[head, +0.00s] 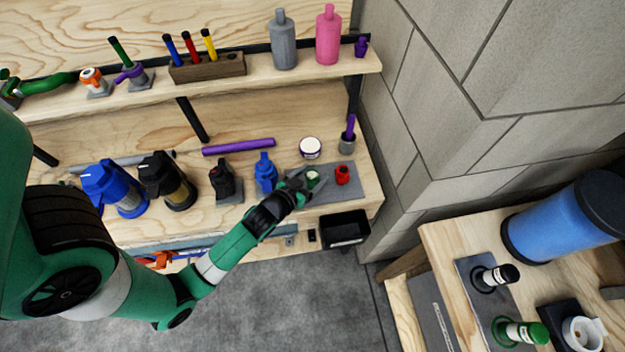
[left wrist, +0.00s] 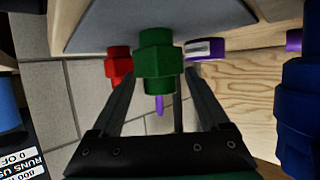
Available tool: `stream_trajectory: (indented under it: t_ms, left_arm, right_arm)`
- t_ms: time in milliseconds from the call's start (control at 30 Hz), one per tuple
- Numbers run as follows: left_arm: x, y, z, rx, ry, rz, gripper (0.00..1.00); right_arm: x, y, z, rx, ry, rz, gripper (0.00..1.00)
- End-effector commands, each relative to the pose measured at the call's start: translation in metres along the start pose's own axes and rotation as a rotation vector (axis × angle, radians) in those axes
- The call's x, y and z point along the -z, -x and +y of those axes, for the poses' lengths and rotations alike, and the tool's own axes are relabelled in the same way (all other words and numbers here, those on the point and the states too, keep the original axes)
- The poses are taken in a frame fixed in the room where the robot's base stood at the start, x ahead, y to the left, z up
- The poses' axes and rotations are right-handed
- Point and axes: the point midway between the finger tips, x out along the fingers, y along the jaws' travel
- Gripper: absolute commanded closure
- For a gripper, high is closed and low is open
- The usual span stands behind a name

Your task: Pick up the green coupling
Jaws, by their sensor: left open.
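The green coupling (head: 313,178) stands on a grey mat (head: 327,196) at the right end of the workbench. In the left wrist view the green coupling (left wrist: 156,62) is at the upper middle, lined up with the gap between my fingers. My left gripper (head: 303,182) is open, right at the coupling, and partly covers it in the head view. In the left wrist view the two fingers (left wrist: 160,90) show to either side of it, with no clear contact. My right gripper is not in view.
A red coupling (head: 342,174) stands on the same mat, close to the right. A blue sprayer-like part (head: 265,172) stands just left of the gripper. A white-lidded jar (head: 310,147) is behind. A black bin (head: 344,229) hangs at the bench's front edge.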

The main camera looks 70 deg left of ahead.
Motion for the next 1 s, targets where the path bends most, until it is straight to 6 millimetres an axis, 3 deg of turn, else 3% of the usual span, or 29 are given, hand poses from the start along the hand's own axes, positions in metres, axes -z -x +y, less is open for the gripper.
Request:
stream_trajectory:
  t_ms: [33, 400, 467, 833, 1000]
  left_arm:
    - [0.0, 0.0, 0.0, 0.0, 0.0, 0.0, 0.25]
    - [-0.001, 0.0, 0.0, 0.001, 0.0, -0.003, 0.92]
    - [-0.002, 0.0, 0.0, 0.001, 0.0, -0.004, 1.0]
    - [0.0, 0.002, 0.0, 0.002, 0.0, -0.008, 1.0]
    - [0.02, 0.009, 0.0, 0.001, 0.0, -0.003, 1.0]
  right_arm:
    - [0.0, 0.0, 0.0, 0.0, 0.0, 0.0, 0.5]
    - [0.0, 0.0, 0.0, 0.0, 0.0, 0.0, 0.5]
    - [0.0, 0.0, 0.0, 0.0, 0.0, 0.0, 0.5]
    - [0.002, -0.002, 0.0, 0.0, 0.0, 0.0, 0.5]
    - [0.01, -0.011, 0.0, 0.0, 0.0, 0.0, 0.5]
